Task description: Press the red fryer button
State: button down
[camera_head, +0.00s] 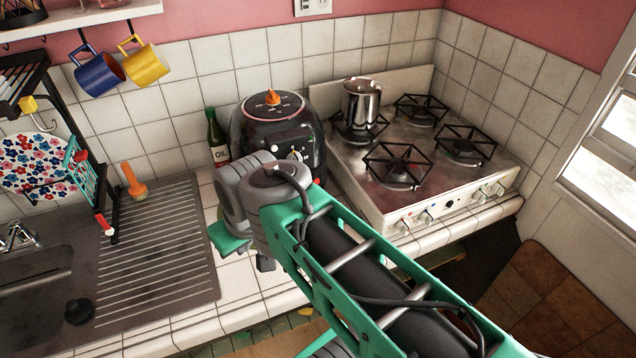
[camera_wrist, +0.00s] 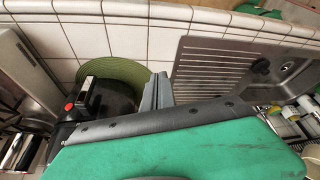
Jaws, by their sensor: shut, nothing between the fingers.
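In the wrist view, a small red button (camera_wrist: 69,106) shows at the left on a black part (camera_wrist: 88,92) that looks like the fryer. A round green object (camera_wrist: 120,72) lies beside that black part. My gripper (camera_wrist: 158,92) shows as narrow grey fingers close together, shut and empty, right of the black part and apart from the red button. In the head view my arm mostly hides the gripper.
A gas stove (camera_head: 430,150) with a metal pot (camera_head: 361,103) is right of the fryer. A dark green oil bottle (camera_head: 216,140) stands left of it. A sink with drainboard (camera_head: 165,250) and dish rack lie left. Mugs (camera_head: 97,74) hang above.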

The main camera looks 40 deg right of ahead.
aim_at(316, 182)
jog(key=w+d+f+n+t+y+b, duration=0.1)
jog(key=w+d+f+n+b, duration=0.15)
jog(key=d, duration=0.45)
jog(key=w+d+f+n+y+b, duration=0.1)
jog(key=d+f, duration=0.3)
jog(key=d, duration=0.4)
jog(key=s+d+n+t, duration=0.2)
jog(key=s+d, duration=0.4)
jog(key=d, duration=0.5)
jog(key=shift+f+t+b, duration=0.35)
jog(key=shift+t+b, duration=0.1)
jog(key=shift+t, duration=0.35)
jog(key=shift+w, duration=0.15)
jog(key=w+d, duration=0.1)
jog(key=w, duration=0.7)
jog(key=shift+w, duration=0.3)
jog(key=shift+w, duration=0.15)
